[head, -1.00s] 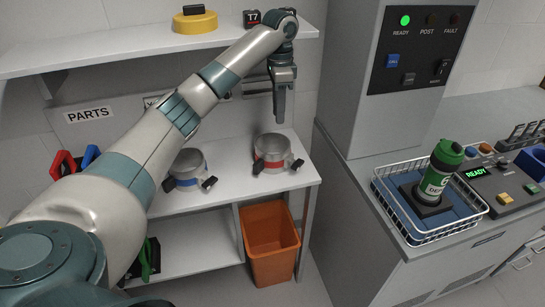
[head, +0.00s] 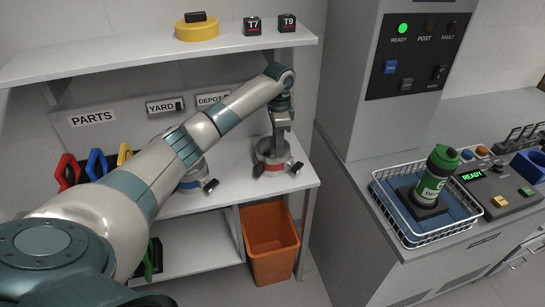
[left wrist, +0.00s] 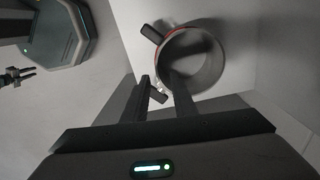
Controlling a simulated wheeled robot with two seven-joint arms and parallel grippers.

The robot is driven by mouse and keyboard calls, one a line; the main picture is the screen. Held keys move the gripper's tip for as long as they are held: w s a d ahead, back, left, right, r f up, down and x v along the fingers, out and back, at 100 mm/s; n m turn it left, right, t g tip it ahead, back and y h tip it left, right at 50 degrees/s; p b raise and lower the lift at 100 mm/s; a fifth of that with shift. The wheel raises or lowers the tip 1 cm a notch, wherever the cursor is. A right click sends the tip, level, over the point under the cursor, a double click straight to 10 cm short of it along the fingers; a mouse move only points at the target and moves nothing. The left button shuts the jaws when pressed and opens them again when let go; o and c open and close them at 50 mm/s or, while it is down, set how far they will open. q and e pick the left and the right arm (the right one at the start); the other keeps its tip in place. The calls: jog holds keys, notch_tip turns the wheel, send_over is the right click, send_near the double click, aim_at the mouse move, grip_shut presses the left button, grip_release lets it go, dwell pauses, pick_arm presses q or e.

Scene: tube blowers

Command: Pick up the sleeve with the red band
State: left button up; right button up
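The sleeve with the red band (head: 262,165) stands upright on the middle shelf near its right end, a grey open cylinder with dark clamp knobs. My left gripper (head: 279,148) points down at it, its fingertips at the sleeve's rim. In the left wrist view, the sleeve (left wrist: 212,62) lies just beyond the fingers (left wrist: 160,78). The fingers are apart, one over the sleeve's opening and the other outside its wall, near a dark knob. Whether they touch the wall is unclear.
A blue-banded sleeve (head: 190,186) stands to the left, partly hidden behind my arm. An upper shelf (head: 120,58) runs above. An orange bin (head: 270,250) stands below. A wire basket (head: 405,236) with a green bottle (head: 435,175) sits on the right counter.

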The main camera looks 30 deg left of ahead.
aim_at(275, 159)
pick_arm(q)
jog(key=shift+f, duration=0.3)
jog(key=f+p, duration=0.1)
jog(key=s+f+p, duration=0.1)
jog(key=f+p, duration=0.1)
jog(key=f, duration=0.1)
jog(key=shift+s+a+f, duration=0.1)
jog(key=shift+s+a, duration=0.05)
jog(key=shift+a, duration=0.1)
jog(key=shift+f, duration=0.5)
grip_shut()
